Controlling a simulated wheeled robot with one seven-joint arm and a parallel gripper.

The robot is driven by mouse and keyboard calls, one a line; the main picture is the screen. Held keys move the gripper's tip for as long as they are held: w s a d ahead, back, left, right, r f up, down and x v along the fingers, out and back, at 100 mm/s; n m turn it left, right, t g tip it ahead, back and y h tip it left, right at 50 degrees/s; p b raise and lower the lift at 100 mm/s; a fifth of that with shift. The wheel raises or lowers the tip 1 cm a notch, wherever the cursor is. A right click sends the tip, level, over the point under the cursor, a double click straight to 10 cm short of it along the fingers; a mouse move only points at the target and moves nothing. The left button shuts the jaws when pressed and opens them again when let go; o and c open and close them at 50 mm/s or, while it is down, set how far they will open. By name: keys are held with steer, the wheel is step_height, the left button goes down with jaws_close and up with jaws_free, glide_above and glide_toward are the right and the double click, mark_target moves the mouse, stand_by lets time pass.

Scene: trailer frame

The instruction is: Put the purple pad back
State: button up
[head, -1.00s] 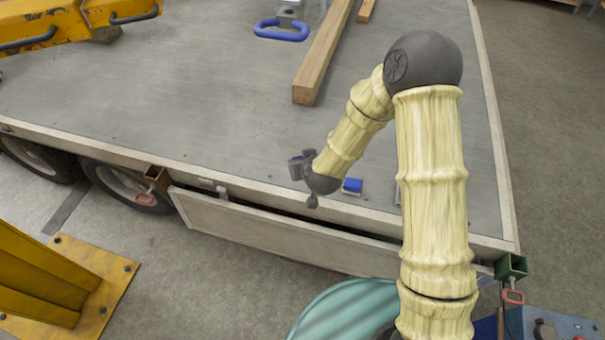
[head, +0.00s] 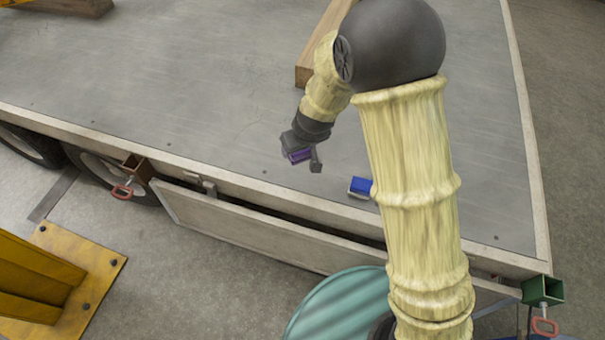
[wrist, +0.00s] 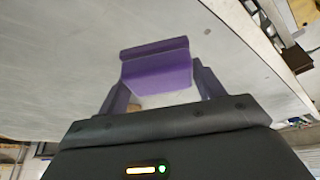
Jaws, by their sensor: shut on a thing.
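My gripper (head: 304,156) is over the grey trailer bed, left of a blue block, and is shut on the purple pad (head: 299,156). In the wrist view the purple pad (wrist: 157,67) sits between the two fingers, with a bent upper lip and a flat face toward the camera. The pad looks held close to the trailer bed (head: 190,110); I cannot tell whether it touches it. Part of the pad is hidden by my gripper in the head view.
A blue block (head: 361,187) with a pale underside lies near the bed's front edge. A wooden beam (head: 318,60) lies behind my arm. A side panel (head: 250,230) hangs below the edge, beside a teal drum (head: 335,305). The bed left of my gripper is clear.

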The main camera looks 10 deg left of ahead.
steer(key=shift+s+r, duration=0.1)
steer(key=b, duration=0.1)
glide_above(299, 171)
steer(key=s, duration=0.1)
steer(key=shift+d+f, duration=0.25)
steer(key=shift+f, duration=1.35)
steer(key=shift+d+f, duration=0.2)
steer(key=shift+f, duration=1.35)
steer(key=shift+s+f+b, duration=0.1)
steer(key=shift+f+b, duration=0.55)
steer(key=shift+f, duration=1.25)
steer(key=shift+c, duration=0.4)
steer(key=o, duration=1)
steer(key=shift+r, duration=0.1)
